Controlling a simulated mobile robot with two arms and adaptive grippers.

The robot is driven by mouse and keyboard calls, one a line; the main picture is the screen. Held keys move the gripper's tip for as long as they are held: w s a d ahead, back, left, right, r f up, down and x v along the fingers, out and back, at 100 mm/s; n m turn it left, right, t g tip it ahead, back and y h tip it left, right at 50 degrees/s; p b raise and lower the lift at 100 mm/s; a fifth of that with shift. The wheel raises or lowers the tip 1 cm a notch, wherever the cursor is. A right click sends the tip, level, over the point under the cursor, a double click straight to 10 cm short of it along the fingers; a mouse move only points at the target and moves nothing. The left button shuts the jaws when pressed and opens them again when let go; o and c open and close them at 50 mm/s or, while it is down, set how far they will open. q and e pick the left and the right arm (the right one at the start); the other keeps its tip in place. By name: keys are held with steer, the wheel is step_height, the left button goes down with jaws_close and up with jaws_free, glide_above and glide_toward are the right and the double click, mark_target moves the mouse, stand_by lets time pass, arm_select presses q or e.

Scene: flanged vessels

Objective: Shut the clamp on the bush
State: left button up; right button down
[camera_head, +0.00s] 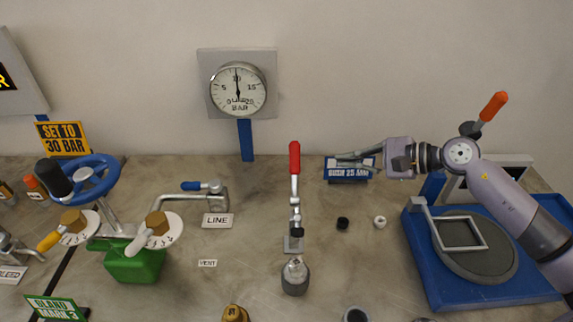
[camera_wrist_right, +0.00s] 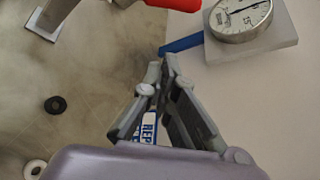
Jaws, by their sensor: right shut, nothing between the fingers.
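The clamp has a red handle (camera_head: 294,158) that stands upright above a metal linkage (camera_head: 295,210) and a small base plate on the bench. A dark grey cylinder (camera_head: 295,283) with a light metal top, likely the bush, stands just in front of it; I cannot tell whether the clamp touches it. My right gripper (camera_head: 341,160) is shut and empty, to the right of the red handle and apart from it, over the blue bush sign (camera_head: 349,174). In the right wrist view its fingertips (camera_wrist_right: 168,66) meet, and the red handle (camera_wrist_right: 95,2) shows at the top edge. My left gripper is not in view.
A black ring (camera_head: 343,223) and a white ring (camera_head: 380,222) lie right of the clamp. A gauge (camera_head: 238,90) stands behind. A blue tray (camera_head: 420,270) is at the right; a metal LINE valve (camera_head: 208,199) and a green block with a blue wheel (camera_head: 135,265) are left.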

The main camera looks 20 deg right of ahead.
mark_target(295, 170)
arm_select(q)
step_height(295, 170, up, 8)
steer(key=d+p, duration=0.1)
steer(key=p, duration=0.6)
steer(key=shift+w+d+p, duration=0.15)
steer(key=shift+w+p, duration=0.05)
steer(key=shift+p, duration=0.2)
arm_select(e)
steer(key=w+a+f, duration=0.1)
steer(key=w+a, duration=0.3)
steer(key=a, duration=0.3)
steer(key=shift+a+f+n, duration=0.25)
steer(key=shift+n, duration=0.05)
steer(key=shift+w, duration=0.1)
